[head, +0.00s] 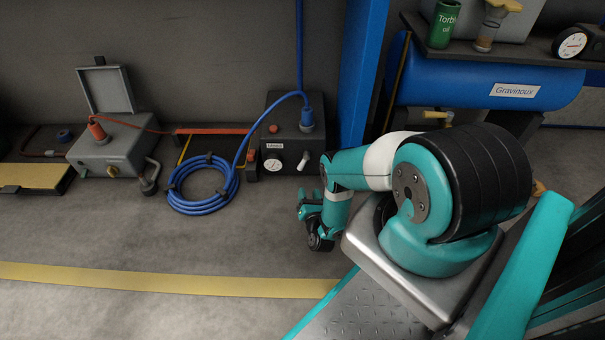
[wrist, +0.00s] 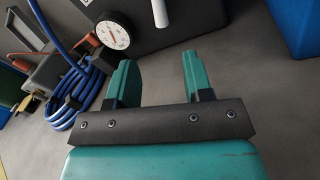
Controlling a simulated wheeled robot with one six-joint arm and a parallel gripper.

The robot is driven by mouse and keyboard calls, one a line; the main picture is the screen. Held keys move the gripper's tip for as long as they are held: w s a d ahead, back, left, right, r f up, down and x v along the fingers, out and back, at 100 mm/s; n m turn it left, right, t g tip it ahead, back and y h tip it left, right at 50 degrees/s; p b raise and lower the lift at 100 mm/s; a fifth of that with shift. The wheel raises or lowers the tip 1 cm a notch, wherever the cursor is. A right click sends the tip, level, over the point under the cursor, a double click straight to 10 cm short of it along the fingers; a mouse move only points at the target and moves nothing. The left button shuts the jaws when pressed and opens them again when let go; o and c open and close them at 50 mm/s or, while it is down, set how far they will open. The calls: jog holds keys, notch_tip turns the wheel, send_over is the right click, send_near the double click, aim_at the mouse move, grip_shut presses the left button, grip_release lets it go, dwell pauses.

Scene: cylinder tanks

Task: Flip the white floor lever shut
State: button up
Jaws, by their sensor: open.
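The white lever (head: 303,161) sits on the front of a dark box (head: 292,134) on the floor by the back wall. In the head view it slants up to the right. In the wrist view the lever (wrist: 160,13) shows as a white rod at the top edge, its upper part cut off. My gripper (wrist: 157,68) is open, its two teal fingers apart with nothing between them. The lever lies beyond the fingertips and does not touch them. In the head view my gripper (head: 310,219) is low, to the right of the blue hose coil and in front of the box.
A white gauge (head: 273,165) is on the box front, left of the lever. A coiled blue hose (head: 203,186) lies on the floor to the left. A grey case (head: 117,150) stands further left. A blue post (head: 361,75) rises right of the box. Front floor is clear.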

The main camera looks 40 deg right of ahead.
aim_at(302, 167)
jog(key=b+x, duration=1.1)
jog(key=shift+f, duration=0.35)
jog(key=shift+w+d+r+b, duration=0.35)
jog(key=shift+w+b, duration=0.25)
jog(key=shift+b, duration=0.4)
grip_shut()
